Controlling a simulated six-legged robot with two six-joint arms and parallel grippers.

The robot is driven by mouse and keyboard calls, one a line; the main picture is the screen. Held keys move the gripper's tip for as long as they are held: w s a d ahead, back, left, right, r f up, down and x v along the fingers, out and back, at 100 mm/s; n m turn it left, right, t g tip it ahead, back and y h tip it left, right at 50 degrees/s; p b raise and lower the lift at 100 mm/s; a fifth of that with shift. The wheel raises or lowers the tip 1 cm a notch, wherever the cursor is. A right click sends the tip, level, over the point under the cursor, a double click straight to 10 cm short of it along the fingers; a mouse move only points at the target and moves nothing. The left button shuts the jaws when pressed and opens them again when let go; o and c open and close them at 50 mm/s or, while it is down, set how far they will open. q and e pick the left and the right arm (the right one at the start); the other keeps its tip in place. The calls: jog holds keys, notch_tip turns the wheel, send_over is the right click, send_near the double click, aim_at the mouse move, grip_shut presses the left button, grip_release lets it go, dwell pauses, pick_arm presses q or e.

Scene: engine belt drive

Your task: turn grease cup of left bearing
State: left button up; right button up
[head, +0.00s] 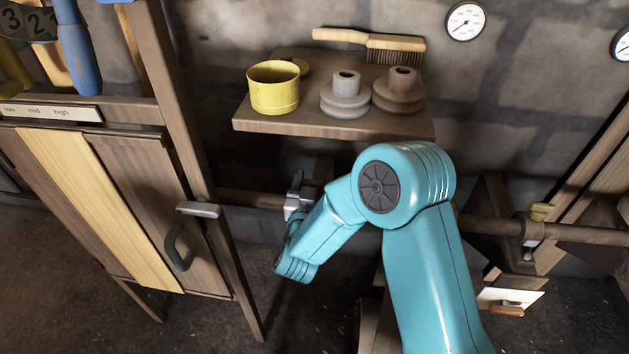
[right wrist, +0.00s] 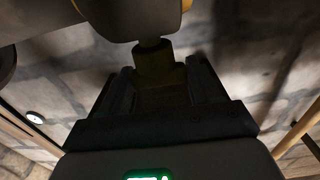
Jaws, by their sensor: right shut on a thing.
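The grease cup (right wrist: 152,62) is a dull yellow-brown cup on a short neck in the right wrist view. In the head view my right gripper (head: 297,188) is small and grey at the shaft, beyond my teal arm. There the cup cannot be made out and the bearing is largely hidden. My left gripper is not in view.
A shelf (head: 260,125) above holds a yellow pot (head: 274,92), two stepped pulleys (head: 345,97) and a brush (head: 395,45). The shaft (head: 590,234) runs right to another bearing (head: 533,231) with a brass cup (head: 541,211). A wooden cabinet (head: 150,190) stands close on the left.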

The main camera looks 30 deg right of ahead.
jog(key=o, duration=1)
jog(key=shift+c, duration=0.2)
jog(key=v, duration=1.6)
jog(key=shift+p, duration=0.45)
jog(key=shift+s+a+f, duration=0.1)
jog(key=shift+s, duration=0.05)
